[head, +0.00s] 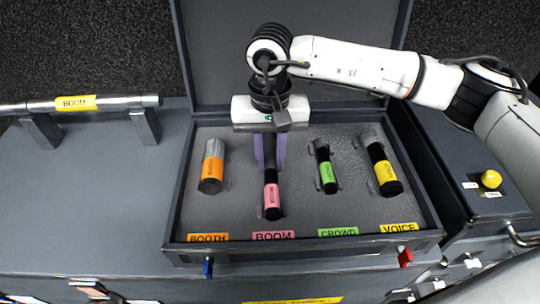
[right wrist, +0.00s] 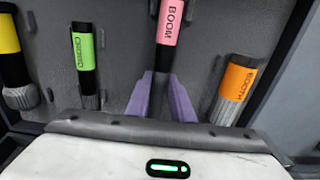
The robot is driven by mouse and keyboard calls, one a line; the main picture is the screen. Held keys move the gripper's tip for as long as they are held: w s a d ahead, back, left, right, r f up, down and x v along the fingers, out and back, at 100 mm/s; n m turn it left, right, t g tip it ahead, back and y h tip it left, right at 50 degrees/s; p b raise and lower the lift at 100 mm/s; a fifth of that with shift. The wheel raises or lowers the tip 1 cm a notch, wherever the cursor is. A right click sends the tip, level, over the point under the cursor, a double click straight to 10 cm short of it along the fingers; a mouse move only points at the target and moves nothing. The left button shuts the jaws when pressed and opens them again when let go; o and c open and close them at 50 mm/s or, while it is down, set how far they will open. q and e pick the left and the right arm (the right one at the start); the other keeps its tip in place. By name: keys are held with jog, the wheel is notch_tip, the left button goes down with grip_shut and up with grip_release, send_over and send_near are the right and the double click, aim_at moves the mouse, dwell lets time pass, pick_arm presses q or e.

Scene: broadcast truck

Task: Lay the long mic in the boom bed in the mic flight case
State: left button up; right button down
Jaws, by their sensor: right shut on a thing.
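The long mic (head: 272,200), black with a pink BOOM band, is in the mic flight case (head: 320,252), in line with the pink BOOM label (head: 273,236). My right gripper (head: 269,152) reaches down from above with purple fingers shut on the mic's far part. In the right wrist view the mic (right wrist: 167,28) runs out from between the fingers (right wrist: 162,95). The gripper hides its far end and most of the boom bed, so I cannot tell whether the mic is fully seated. My left gripper is not in view.
Orange (head: 212,166), green (head: 325,167) and yellow (head: 382,170) banded mics lie in beds on either side. The case lid (head: 230,50) stands open behind. Blue (head: 208,268) and red (head: 405,258) latches are at the front.

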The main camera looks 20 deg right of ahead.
aim_at(270, 162)
jog(key=c, duration=1.5)
grip_release()
jog(key=shift+c, duration=0.2)
notch_tip(270, 162, up, 12)
jog(key=shift+b, duration=0.3)
jog(key=shift+r, duration=0.1)
